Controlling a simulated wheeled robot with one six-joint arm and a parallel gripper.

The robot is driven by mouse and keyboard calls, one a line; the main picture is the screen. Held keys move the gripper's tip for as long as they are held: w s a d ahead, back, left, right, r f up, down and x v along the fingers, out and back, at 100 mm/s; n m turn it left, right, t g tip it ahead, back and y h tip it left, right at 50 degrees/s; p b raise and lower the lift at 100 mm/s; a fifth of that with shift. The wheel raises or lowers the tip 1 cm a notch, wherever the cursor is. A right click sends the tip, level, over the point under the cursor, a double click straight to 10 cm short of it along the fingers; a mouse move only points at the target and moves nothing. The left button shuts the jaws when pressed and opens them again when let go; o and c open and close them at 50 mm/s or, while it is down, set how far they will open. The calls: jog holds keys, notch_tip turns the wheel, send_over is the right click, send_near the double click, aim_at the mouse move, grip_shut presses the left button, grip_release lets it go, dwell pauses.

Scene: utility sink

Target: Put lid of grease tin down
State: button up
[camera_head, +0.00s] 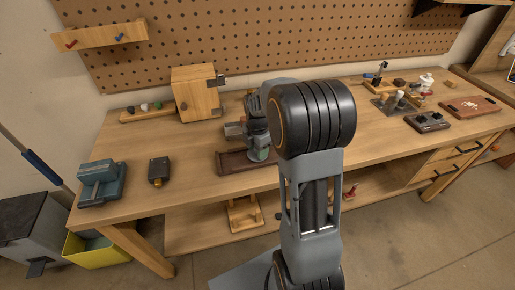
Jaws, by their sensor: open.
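My gripper (258,148) is at the end of my arm, low over the middle of the wooden workbench (330,120). It is open, though my arm hides part of it and its fingers are small in view. A brown-red tray (235,164) lies on the bench below and beside it. A small greenish round thing (263,155) shows at the gripper's lower end; I cannot tell whether it is the grease tin or its lid, or whether it touches the fingers. No lid can be made out for certain.
A wooden box (195,93) stands behind on the left. A blue-grey vise (102,184) and a small dark block (159,171) sit at the left end. Several tools and a brown board (470,106) lie at the right. Bare bench lies between the dark block and the tray.

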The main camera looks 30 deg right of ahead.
notch_tip(320, 180, up, 12)
jog(key=s+a+f+m+t, duration=0.1)
jog(key=s+a+m, duration=0.4)
jog(key=s+m, duration=0.3)
jog(key=s+a+f+m+t, duration=0.1)
jog(key=s+a+m, duration=0.3)
jog(key=s+m, duration=0.4)
jog(key=shift+a+m+t+p, duration=0.4)
jog(key=shift+m+t, duration=0.3)
jog(key=shift+m, duration=1.4)
jog(key=shift+s, duration=0.1)
jog(key=shift+r+p, duration=0.7)
jog(key=shift+r, duration=0.15)
